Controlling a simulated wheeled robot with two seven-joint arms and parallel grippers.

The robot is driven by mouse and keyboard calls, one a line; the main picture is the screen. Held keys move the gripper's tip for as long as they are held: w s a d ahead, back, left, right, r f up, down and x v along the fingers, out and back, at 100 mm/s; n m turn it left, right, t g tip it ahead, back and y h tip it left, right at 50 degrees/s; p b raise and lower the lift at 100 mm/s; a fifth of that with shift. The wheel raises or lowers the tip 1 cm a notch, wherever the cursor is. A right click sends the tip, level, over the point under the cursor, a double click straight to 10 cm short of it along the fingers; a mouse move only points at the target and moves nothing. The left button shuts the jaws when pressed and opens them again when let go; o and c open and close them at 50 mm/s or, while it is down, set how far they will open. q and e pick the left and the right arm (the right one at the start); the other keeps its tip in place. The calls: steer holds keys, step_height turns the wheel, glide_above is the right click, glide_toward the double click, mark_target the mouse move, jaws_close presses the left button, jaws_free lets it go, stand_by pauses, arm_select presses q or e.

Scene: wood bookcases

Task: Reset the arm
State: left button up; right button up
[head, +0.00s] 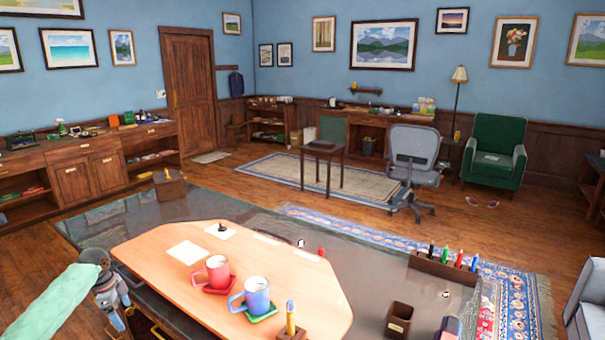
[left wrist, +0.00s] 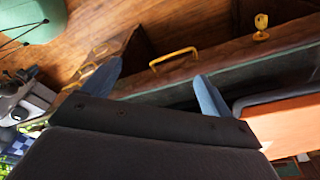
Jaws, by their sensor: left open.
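My left arm comes in from the left edge of the head view. My left gripper (head: 121,311) is at the near left side of the desk, beside the desk's drawer front. The left wrist view shows its two blue fingers (left wrist: 156,88) spread apart, with nothing between them. A brass drawer handle (left wrist: 173,58) shows beyond the fingers in that view. I cannot tell whether a finger touches the drawer front. My right gripper is in neither view.
A wooden desktop (head: 150,250) holds a red mug (head: 217,270), a blue mug (head: 257,295) and a pencil holder (head: 291,333). A key (left wrist: 261,22) sits in a drawer front. A dark pen box (head: 440,268) stands at the right. Open floor lies beyond the desk.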

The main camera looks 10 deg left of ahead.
arm_select(q)
steer(key=w+a+r+n+t+y, duration=0.4)
steer(key=w+a+r+n+y, duration=0.15)
steer(key=a, duration=0.25)
steer(key=w+a+r+n+t+y, duration=0.35)
steer(key=a+r+n+y, duration=0.2)
steer(key=a, duration=0.25)
steer(key=s+d+f+m+g+h, duration=0.15)
steer(key=s+d+f, duration=0.35)
steer(key=d+f, duration=0.7)
steer(key=s+d+f+g+h, duration=0.15)
steer(key=s+d+f, duration=0.55)
steer(key=f, duration=0.8)
steer(key=s+d+f+h, duration=0.2)
steer(key=s+d+f, duration=0.2)
steer(key=d+f, duration=0.85)
steer(key=s+d+f+g+h, duration=0.1)
steer(key=s+d+f, duration=0.5)
steer(key=s+d, duration=0.4)
steer(key=s+d+f+g+h, duration=0.1)
steer(key=s+d+f+h, duration=0.1)
steer(key=s+d+f, duration=0.4)
steer(key=s+d+f+g+h, duration=0.1)
steer(key=s+d+f, duration=0.6)
steer(key=s+d, duration=0.9)
steer(key=d+g, duration=0.1)
steer(key=d, duration=0.2)
steer(key=shift+d+h, duration=0.4)
steer(key=shift+s+n, duration=0.1)
steer(key=shift+n, duration=0.15)
